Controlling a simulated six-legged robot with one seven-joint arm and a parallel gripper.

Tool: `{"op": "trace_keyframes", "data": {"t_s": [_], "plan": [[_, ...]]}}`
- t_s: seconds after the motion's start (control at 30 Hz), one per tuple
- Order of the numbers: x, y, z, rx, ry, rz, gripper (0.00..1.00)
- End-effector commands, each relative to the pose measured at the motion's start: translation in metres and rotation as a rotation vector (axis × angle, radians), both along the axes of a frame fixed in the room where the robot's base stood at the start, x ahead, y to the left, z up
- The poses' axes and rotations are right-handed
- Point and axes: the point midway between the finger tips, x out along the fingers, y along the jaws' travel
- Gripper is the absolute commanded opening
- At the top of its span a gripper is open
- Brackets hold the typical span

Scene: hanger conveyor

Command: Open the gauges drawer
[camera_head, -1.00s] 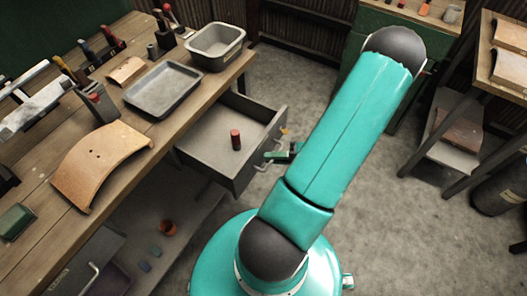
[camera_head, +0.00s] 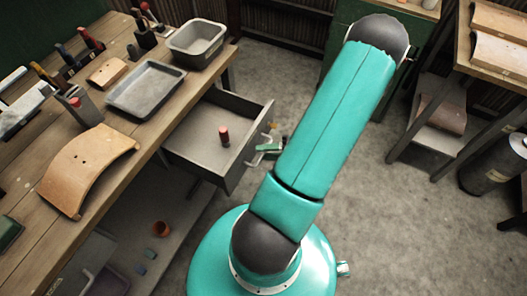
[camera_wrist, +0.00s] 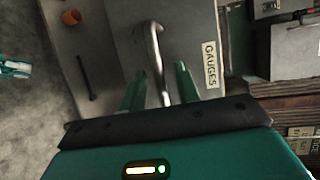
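The gauges drawer (camera_head: 232,172) is a grey metal drawer, pulled out from under the wooden bench, with a red cylinder (camera_head: 224,136) standing inside. Its front (camera_wrist: 190,45) carries a GAUGES label (camera_wrist: 210,64) in the wrist view. Its curved metal handle (camera_wrist: 154,45) runs between the two green fingers of my gripper (camera_wrist: 160,85). The fingers stand apart with gaps beside the handle. In the head view my gripper (camera_head: 268,148) is small and partly hidden by my arm, beside the drawer front.
The bench (camera_head: 150,150) holds a grey tray (camera_head: 145,88), a grey bin (camera_head: 197,42) and curved leather-coloured pieces. Another drawer with a handle (camera_head: 88,280) is at lower left. An orange cup (camera_head: 161,228) stands on the low shelf. Open floor lies right of my arm.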

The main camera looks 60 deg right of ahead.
Motion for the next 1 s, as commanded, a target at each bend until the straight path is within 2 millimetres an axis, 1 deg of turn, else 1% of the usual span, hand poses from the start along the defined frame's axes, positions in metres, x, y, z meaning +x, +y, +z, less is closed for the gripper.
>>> {"op": "trace_keyframes", "data": {"t_s": [0.17, 0.4, 0.5, 0.6, 0.73, 1.0], "plan": [[-0.03, -0.015, 0.006, -0.004, 0.001, -0.005, 0.32], [-0.079, -0.037, 0.015, -0.003, 0.001, -0.005, 0.32], [-0.095, -0.044, 0.019, -0.002, 0.002, -0.004, 0.32], [-0.107, -0.049, 0.021, -0.001, 0.0, -0.003, 0.32], [-0.114, -0.052, 0.023, -0.001, 0.001, -0.002, 0.32], [-0.115, -0.052, 0.023, 0.0, 0.0, -0.001, 0.32]]}}
